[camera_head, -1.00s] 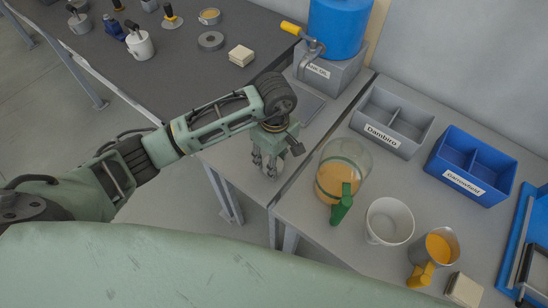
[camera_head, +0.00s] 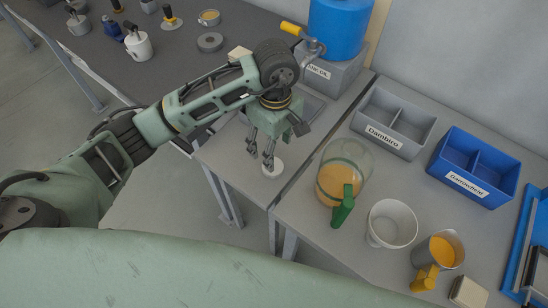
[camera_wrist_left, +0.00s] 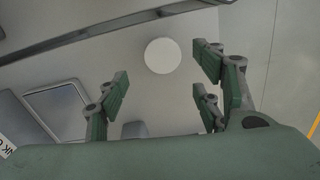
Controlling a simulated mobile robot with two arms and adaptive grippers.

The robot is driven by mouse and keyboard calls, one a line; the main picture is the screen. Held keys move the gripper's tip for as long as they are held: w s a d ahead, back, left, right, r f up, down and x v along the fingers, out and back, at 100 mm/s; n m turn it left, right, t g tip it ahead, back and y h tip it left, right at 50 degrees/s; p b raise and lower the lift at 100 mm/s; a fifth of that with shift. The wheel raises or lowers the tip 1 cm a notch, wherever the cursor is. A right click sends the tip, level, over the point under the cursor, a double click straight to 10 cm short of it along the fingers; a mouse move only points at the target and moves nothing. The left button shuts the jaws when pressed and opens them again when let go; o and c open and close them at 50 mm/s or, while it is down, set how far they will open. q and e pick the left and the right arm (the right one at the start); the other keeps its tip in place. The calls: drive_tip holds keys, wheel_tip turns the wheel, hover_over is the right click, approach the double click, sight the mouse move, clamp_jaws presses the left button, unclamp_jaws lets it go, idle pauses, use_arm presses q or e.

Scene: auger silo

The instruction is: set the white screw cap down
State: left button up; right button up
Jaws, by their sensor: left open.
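The white screw cap (camera_head: 272,169) lies on the grey table near its front edge, left of the gap between the two tables. In the left wrist view it shows as a round white disc (camera_wrist_left: 162,56), beyond and between the fingers. My left gripper (camera_head: 260,158) is above the cap and a little to its left, fingers apart and empty. In the left wrist view the open fingers (camera_wrist_left: 160,90) stand clear of the cap on both sides. My right gripper is in neither view.
A grey bin (camera_head: 391,124) and a blue bin (camera_head: 473,168) are behind. A blue silo (camera_head: 339,28) stands behind my gripper.

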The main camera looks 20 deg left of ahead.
use_arm(q)
wheel_tip(320, 180, up, 5)
drive_tip(key=shift+r+b, duration=0.15)
drive_tip(key=shift+b, duration=0.25)
idle(0.3)
